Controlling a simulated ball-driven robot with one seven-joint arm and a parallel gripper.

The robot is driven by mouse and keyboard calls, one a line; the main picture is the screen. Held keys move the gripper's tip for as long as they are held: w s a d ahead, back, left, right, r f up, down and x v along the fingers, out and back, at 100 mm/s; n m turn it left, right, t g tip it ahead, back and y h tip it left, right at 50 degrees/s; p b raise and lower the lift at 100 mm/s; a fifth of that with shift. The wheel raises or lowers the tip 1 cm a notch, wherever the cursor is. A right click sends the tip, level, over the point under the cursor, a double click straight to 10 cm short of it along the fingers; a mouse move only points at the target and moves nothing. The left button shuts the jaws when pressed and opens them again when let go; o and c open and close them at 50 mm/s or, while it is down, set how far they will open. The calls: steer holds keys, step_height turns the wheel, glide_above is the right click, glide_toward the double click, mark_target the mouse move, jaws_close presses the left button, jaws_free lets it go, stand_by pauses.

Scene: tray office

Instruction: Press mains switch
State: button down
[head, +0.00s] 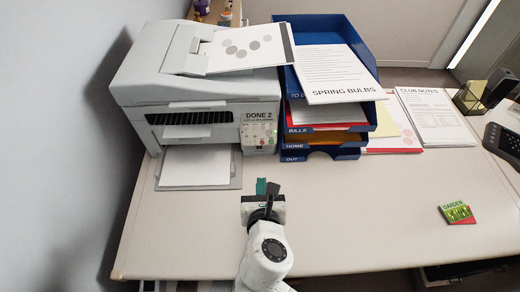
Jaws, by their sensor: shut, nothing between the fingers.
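A white printer (200,92) stands at the back left of the desk. Its front right carries a control panel (258,134) with a display reading "DONE 2", small coloured buttons and a green light. I cannot make out which part is the mains switch; the buttons are too small to tell apart. My gripper (267,187) is over the desk in front of the printer, below and apart from the panel. Its fingers, one teal and one dark, are shut and empty, and point toward the printer and trays.
A sheet (195,167) lies in the printer's output tray. Blue stacked letter trays (352,143) with papers stand close right of the printer. Farther right are club notes (435,118), a phone (503,143) and a green seed packet (457,213). The desk's front middle (370,215) is clear.

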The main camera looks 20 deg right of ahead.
steer(key=b+x, duration=0.1)
steer(key=x, duration=0.8)
steer(key=shift+w+d+f, duration=0.1)
steer(key=shift+w+d, duration=0.05)
steer(key=shift+w, duration=0.1)
steer(key=w, duration=0.1)
steer(key=w+d, duration=0.1)
steer(key=w, duration=0.1)
steer(key=shift+d, duration=0.15)
steer(key=shift+w+d, duration=0.2)
steer(key=shift+w, duration=0.3)
steer(key=shift+r, duration=0.3)
steer(key=shift+w+d+r+p, duration=0.1)
steer(key=shift+w+r+p, duration=0.1)
steer(key=shift+p, duration=0.45)
steer(key=shift+f+b, duration=0.25)
steer(key=shift+b, duration=0.05)
steer(key=shift+r, duration=0.1)
